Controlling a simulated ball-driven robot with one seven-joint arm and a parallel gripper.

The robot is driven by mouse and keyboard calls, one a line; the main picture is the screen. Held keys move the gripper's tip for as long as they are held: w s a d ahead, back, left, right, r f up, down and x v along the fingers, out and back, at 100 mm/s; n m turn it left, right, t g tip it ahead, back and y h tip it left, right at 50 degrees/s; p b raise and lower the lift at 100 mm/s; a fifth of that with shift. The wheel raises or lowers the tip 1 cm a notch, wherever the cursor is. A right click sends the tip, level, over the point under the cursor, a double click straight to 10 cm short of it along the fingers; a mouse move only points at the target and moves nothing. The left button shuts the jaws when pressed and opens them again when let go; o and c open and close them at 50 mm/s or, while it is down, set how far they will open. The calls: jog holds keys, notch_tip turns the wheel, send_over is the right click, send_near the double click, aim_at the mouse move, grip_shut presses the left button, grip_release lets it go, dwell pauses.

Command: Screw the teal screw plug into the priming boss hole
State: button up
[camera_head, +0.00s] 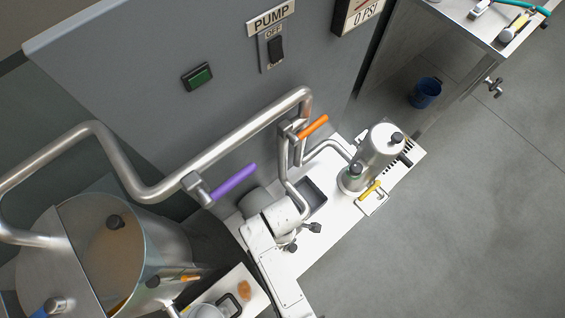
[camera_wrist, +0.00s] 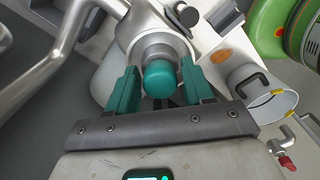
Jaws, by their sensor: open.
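In the wrist view, the teal screw plug (camera_wrist: 160,79) has a rounded teal head and sits at the end of a grey metal boss (camera_wrist: 157,50) ringed by a pale round collar. My gripper (camera_wrist: 159,68) is open, with one teal finger on each side of the plug. A gap shows between each finger and the plug. The plug's thread and the hole are hidden behind its head, so I cannot tell how deep it sits. In the head view I cannot make out the plug or my fingertips.
In the wrist view, a metal cup (camera_wrist: 282,105) and a red-tipped tap (camera_wrist: 287,161) lie to the right, below a green round part (camera_wrist: 271,26). The head view shows a purple-handled valve (camera_head: 233,183), an orange handle (camera_head: 314,126) and a steel cylinder (camera_head: 378,150). Open floor lies right.

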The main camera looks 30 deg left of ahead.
jog(key=shift+n, duration=0.8)
jog(key=shift+n, duration=0.8)
jog(key=shift+n, duration=0.9)
jog(key=c, duration=0.5)
jog(key=shift+m, duration=0.9)
jog(key=shift+c, duration=0.3)
